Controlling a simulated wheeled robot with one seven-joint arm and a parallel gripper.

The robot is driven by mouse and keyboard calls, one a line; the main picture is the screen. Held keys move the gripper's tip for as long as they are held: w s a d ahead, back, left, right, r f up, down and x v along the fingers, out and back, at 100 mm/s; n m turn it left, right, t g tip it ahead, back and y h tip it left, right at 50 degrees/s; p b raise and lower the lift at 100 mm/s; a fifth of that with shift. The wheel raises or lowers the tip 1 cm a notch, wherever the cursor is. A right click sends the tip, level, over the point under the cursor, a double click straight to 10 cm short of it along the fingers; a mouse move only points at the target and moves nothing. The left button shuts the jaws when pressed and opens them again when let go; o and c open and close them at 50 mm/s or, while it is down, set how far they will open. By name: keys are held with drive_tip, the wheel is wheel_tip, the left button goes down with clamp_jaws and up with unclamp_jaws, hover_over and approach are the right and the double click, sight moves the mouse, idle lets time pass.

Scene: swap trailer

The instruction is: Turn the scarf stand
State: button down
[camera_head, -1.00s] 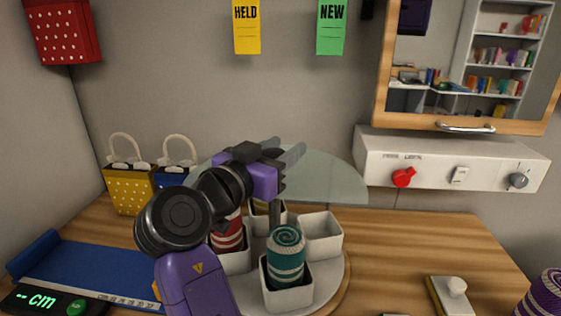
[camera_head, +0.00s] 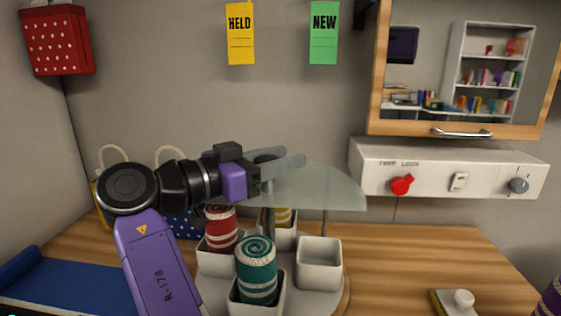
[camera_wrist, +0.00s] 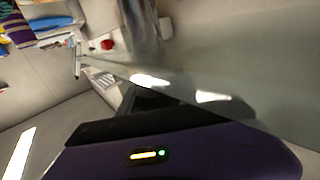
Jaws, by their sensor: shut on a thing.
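The scarf stand (camera_head: 331,293) is a round turntable on the counter with square white bins and a central post (camera_head: 269,222). The right bin (camera_head: 319,265) looks empty. My gripper (camera_head: 284,161) reaches in from the left above the bins. It is shut on the top of the post, with its fingers partly hiding it. The wrist view shows a blurred grey metal part (camera_wrist: 139,32).
A white control box (camera_head: 450,170) with a red knob (camera_head: 402,184) hangs at right. A blue mat (camera_head: 85,278) lies at left. A white-knobbed block (camera_head: 461,301) sits at front right.

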drive_tip(key=shift+d+f, duration=0.1)
drive_tip(key=shift+f, duration=0.05)
idle(0.4)
drive_tip(key=c, duration=0.8)
unclamp_jaws()
drive_tip(key=shift+v, duration=3.9)
